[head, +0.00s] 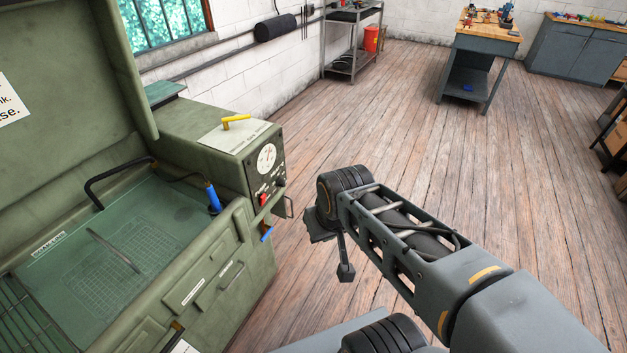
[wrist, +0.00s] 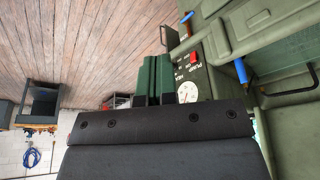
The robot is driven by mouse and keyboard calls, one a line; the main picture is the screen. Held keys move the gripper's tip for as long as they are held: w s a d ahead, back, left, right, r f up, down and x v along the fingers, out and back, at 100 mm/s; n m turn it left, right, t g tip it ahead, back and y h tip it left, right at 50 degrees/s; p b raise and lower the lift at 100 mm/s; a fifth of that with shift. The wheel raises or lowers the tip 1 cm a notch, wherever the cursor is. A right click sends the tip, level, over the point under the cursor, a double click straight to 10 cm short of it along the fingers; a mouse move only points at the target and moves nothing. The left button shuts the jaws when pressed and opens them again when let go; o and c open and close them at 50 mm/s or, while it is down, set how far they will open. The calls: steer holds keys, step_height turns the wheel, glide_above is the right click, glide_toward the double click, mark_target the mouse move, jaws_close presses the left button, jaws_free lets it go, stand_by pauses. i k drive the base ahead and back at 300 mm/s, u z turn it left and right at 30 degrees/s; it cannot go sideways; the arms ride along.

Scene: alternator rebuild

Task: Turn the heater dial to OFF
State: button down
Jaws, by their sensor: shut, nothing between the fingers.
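The green parts washer's control box (head: 262,165) has a dark front panel at the left of the head view. The panel carries a round white dial face with red marks (head: 266,157), a small dark knob (head: 281,182) and a red switch (head: 263,199). I cannot read the heater setting. In the wrist view the white face (wrist: 188,92) is partly cut off by my gripper's body, and the red switch (wrist: 193,58) sits by the PUMP lettering. My gripper (wrist: 154,78) has its green fingers together and empty, beside the panel. The dark knob is not clearly visible there.
The washer's raised lid (head: 60,90) stands left over its basin (head: 125,255). A yellow handle (head: 236,120) tops the box. A blue-handled lever (head: 267,233) juts from the front. The wooden floor (head: 400,130) right of the washer is open; a workbench (head: 484,45) stands far back.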

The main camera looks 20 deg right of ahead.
mark_target(281, 182)
steer(key=k, duration=1.25)
steer(key=u, duration=0.65)
steer(key=i, duration=1.35)
steer(key=z, duration=0.9)
steer(key=i, duration=0.3)
steer(key=z, duration=0.15)
